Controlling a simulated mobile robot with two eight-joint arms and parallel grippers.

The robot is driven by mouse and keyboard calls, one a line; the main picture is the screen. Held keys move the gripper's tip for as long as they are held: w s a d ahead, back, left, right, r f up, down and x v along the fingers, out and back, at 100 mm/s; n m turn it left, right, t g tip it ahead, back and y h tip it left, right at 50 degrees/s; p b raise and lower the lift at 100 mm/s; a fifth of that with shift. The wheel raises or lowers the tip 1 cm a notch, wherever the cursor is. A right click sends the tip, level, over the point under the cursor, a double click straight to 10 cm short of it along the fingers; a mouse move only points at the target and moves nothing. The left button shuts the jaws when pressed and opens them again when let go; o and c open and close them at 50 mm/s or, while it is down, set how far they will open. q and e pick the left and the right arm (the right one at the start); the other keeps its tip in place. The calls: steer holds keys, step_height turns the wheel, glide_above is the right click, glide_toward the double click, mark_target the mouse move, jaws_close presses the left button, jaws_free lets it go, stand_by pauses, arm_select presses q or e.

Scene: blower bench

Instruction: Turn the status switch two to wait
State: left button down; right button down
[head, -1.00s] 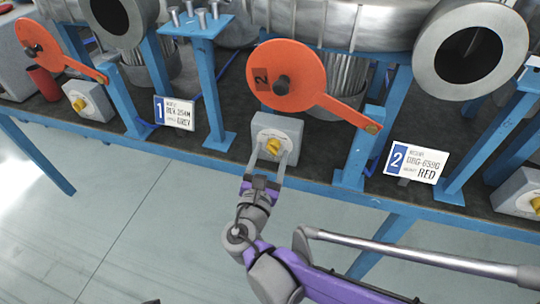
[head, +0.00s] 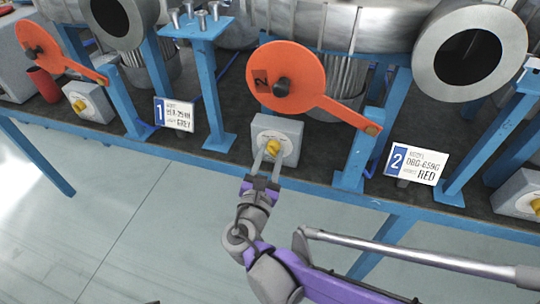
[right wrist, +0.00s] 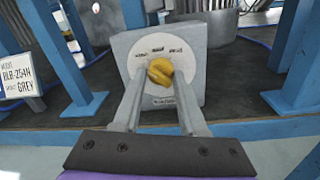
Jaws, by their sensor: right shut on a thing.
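Status switch two is a grey box with a round white dial plate (right wrist: 188,62) and a yellow knob (right wrist: 160,71) at its middle. In the head view the box (head: 287,128) stands on the bench below the orange disc marked 2, and its knob (head: 273,147) shows at the fingertips. My right gripper (head: 269,153) reaches up to it from below. Its two fingers are shut on the yellow knob, one on each side, as the right wrist view also shows. The dial labels are too small to read. My left gripper is not in view.
An orange disc with an arm (head: 290,80) is above the switch. Placard 2 (head: 415,163) stands to the right, placard 1 (head: 174,114) to the left. Blue posts flank the box. Another switch (head: 88,102) is at the left, and one (head: 520,196) at the right edge.

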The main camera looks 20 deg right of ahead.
steer(key=m+p, duration=0.1)
steer(key=m, duration=0.3)
steer(key=m+p, duration=0.1)
steer(key=m, duration=0.3)
steer(key=shift+f+m+h+p, duration=0.1)
steer(key=shift+m+h+p, duration=0.25)
steer(key=shift+m+h, duration=0.05)
stand_by(0.3)
steer(key=shift+c, duration=2.4)
jaws_free()
steer(key=p+v, duration=0.1)
steer(key=v, duration=0.9)
steer(key=shift+s+a, duration=0.2)
steer(key=shift+s, duration=0.2)
steer(key=shift+f, duration=0.15)
